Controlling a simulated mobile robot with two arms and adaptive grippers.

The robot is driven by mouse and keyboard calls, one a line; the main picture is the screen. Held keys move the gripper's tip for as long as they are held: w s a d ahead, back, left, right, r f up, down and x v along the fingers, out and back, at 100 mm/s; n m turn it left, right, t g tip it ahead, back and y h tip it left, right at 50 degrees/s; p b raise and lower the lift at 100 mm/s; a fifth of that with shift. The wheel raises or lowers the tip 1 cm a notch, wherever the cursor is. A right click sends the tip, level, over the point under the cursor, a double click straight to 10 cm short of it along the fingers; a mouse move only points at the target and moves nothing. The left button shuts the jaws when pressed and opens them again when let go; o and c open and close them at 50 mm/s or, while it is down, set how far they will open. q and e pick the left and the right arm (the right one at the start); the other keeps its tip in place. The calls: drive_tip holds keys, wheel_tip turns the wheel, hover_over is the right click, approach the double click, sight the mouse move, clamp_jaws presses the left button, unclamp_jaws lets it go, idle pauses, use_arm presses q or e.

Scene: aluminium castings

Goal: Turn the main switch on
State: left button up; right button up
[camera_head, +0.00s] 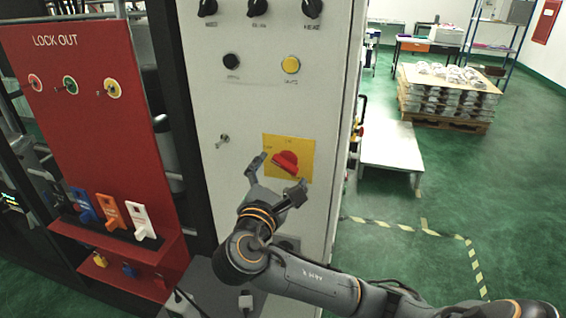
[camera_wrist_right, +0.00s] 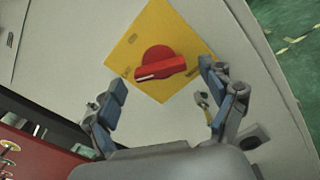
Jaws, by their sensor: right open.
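The main switch is a red rotary knob (camera_head: 285,162) on a yellow square plate (camera_head: 304,147), on the front of a light grey cabinet (camera_head: 215,185). In the right wrist view the knob (camera_wrist_right: 158,63) shows whole, with its handle bar lying nearly level and a white mark at its left end. My right gripper (camera_head: 277,172) is in front of the plate, its fingers spread to either side of the knob. In the wrist view the open fingers (camera_wrist_right: 162,90) are below and beside the knob, and nothing is between them. My left gripper is not visible.
Black knobs (camera_head: 257,8), a yellow button (camera_head: 291,65) and a toggle switch (camera_head: 222,141) sit on the same cabinet. A red lockout board (camera_head: 85,110) with coloured tags stands at the left. A pallet of castings (camera_head: 450,95) and open green floor (camera_head: 400,230) lie at the right.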

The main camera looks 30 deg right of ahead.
drive_tip(key=shift+x, duration=0.9)
drive_tip(key=shift+c, duration=0.4)
drive_tip(key=c, duration=1.1)
drive_tip(key=shift+o, duration=0.2)
